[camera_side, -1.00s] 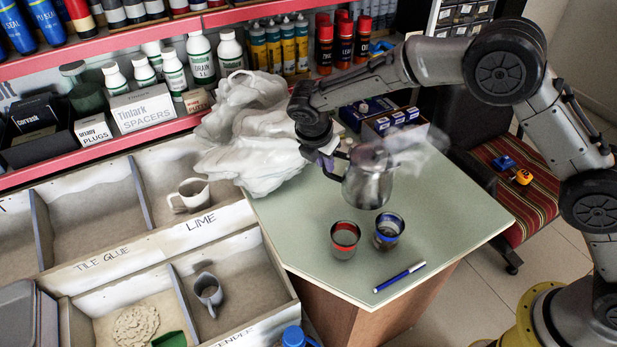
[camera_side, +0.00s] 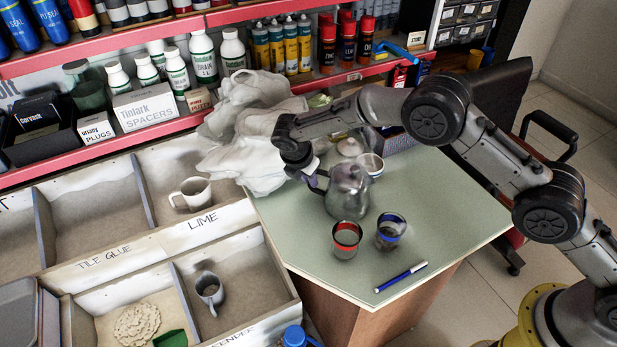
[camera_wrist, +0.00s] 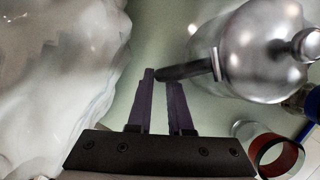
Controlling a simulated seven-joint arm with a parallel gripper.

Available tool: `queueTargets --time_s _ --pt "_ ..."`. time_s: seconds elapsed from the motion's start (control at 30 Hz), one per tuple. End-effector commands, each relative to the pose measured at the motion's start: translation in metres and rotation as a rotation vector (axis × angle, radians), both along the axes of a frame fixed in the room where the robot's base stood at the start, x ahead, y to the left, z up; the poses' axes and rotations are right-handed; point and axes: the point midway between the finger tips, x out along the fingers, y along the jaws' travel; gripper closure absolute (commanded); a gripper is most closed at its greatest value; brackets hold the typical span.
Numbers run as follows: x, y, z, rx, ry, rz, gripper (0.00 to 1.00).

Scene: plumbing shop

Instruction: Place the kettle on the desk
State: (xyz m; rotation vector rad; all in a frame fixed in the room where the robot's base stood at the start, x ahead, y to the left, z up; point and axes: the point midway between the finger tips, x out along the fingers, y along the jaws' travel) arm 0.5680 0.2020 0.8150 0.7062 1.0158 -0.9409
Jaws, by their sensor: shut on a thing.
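The kettle (camera_side: 348,193) is shiny metal with a knobbed lid and a dark handle. It is upright at the middle of the pale green desk (camera_side: 450,215), behind the glass cups. I cannot tell whether its base touches the desk. My gripper (camera_side: 315,181) is on its left side, shut on the handle. In the wrist view, the purple fingers of my gripper (camera_wrist: 160,78) meet the end of the dark handle, and the kettle's body (camera_wrist: 255,60) is to their right.
A red-banded cup (camera_side: 346,240) and a blue-banded cup (camera_side: 390,232) stand in front of the kettle. A pen (camera_side: 401,277) lies near the front edge. A clear vessel (camera_side: 371,164) is behind. The desk's right side is clear.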

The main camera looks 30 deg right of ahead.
Motion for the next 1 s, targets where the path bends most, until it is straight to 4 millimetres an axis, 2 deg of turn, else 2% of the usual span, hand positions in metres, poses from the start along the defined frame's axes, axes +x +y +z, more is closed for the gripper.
queueTargets --time_s 0.3,0.33,0.47,0.8,1.0 --pt "0.001 0.0 -0.001 0.0 -0.003 0.001 1.0" --pt "0.0 0.0 -0.002 0.001 -0.002 0.001 0.77" --pt "0.0 0.0 -0.002 0.0 -0.001 0.0 0.53" --pt "0.0 0.0 0.001 0.001 -0.002 0.0 0.52" --pt "-0.004 0.008 0.024 0.003 -0.004 0.001 0.52"
